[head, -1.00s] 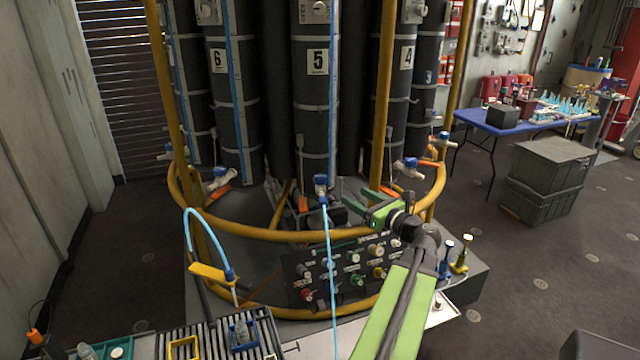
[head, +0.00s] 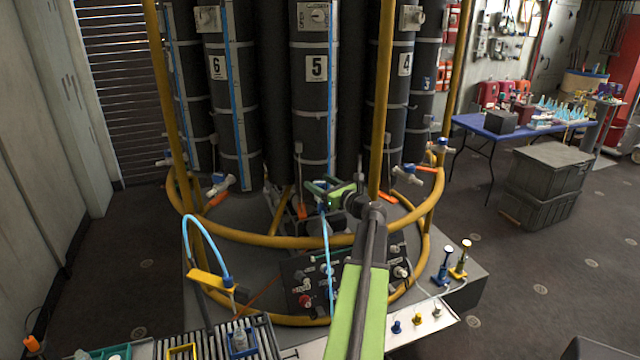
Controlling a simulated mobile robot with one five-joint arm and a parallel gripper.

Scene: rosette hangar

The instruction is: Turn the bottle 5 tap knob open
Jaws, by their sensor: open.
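The dark bottle 5 (head: 315,120) stands upright at the center of the rosette, with a white "5" label. My green and black gripper (head: 318,191) is open in front of its lower end, at the tap. The tap knob is mostly hidden behind my gripper, so I cannot tell whether the jaws are around it or touching it, or how it is turned. A light blue tube (head: 326,240) hangs down from just below the gripper.
A yellow ring rail (head: 270,239) with upright posts surrounds the bottles. Bottles 6 (head: 233,120) and 4 (head: 402,110) flank bottle 5. A dark valve panel (head: 300,270) stands below my arm.

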